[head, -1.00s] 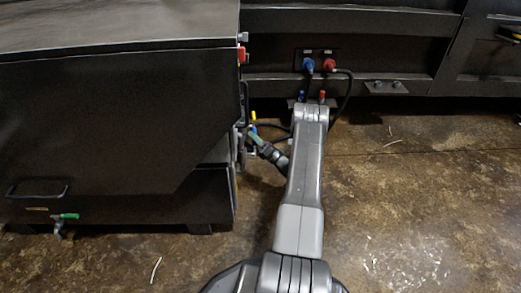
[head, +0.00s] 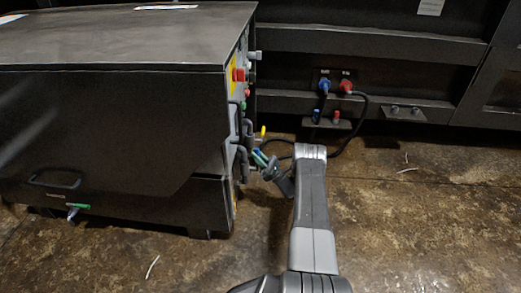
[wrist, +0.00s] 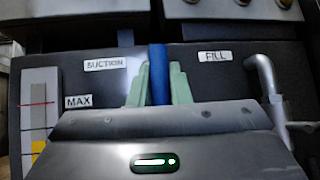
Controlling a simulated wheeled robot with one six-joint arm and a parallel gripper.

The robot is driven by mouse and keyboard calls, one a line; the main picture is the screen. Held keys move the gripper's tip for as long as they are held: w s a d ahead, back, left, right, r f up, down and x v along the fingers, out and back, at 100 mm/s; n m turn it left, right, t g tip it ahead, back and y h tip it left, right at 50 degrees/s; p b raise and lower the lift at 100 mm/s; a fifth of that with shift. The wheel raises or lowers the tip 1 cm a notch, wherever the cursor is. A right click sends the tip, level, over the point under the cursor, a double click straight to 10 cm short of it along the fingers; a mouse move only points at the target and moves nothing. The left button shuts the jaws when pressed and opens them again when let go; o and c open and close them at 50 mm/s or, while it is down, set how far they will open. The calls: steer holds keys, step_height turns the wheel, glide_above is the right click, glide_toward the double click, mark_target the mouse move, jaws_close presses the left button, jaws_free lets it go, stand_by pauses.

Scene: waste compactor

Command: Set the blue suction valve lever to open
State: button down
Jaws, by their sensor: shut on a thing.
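The blue suction valve lever (wrist: 158,62) stands upright in the middle of the wrist view, between the labels SUCTION and FILL. The two green fingers of my gripper (wrist: 159,88) are shut on it, one on each side. Its lower part is hidden behind my gripper body. In the head view my gripper (head: 261,158) is at the right side of the black machine, with a little blue showing between the green fingers. The valve body is not visible there.
The dark machine cabinet (head: 120,110) fills the left. A grey bent pipe (wrist: 262,75) is right of the lever, and a level gauge (wrist: 38,110) is at left. Blue and red hose couplings (head: 346,86) sit on the back wall.

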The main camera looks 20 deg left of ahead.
steer(key=shift+s+d+n+g, duration=0.1)
steer(key=shift+n+g, duration=0.3)
steer(key=shift+g, duration=0.1)
steer(key=c, duration=1.3)
jaws_free()
steer(key=shift+c, duration=0.2)
steer(key=shift+f, duration=0.1)
